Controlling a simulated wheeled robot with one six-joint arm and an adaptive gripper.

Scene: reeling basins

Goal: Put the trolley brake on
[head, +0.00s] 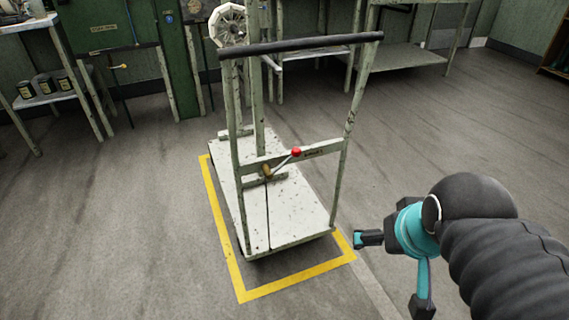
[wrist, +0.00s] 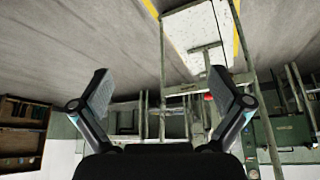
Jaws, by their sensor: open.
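The trolley (head: 290,215) has a pale flat deck, grey-green uprights and a black push bar (head: 300,45). It stands inside a yellow floor outline. A lever with a red knob (head: 297,152) is on its crossbar (head: 325,148); the lever slants up to the right from its pivot (head: 266,170). Small lettering on the crossbar is unreadable. My gripper (head: 395,272) is open and empty, to the right of the trolley and apart from it. In the wrist view, which is upside down, my gripper (wrist: 160,74) shows spread fingers, with the red knob (wrist: 208,97) partly behind the right finger.
Yellow floor tape (head: 290,283) surrounds the trolley. A white reel wheel (head: 228,25) and a green cabinet stand behind it. A shelf with dark jars (head: 45,86) is at the left, a workbench (head: 400,58) at the back right.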

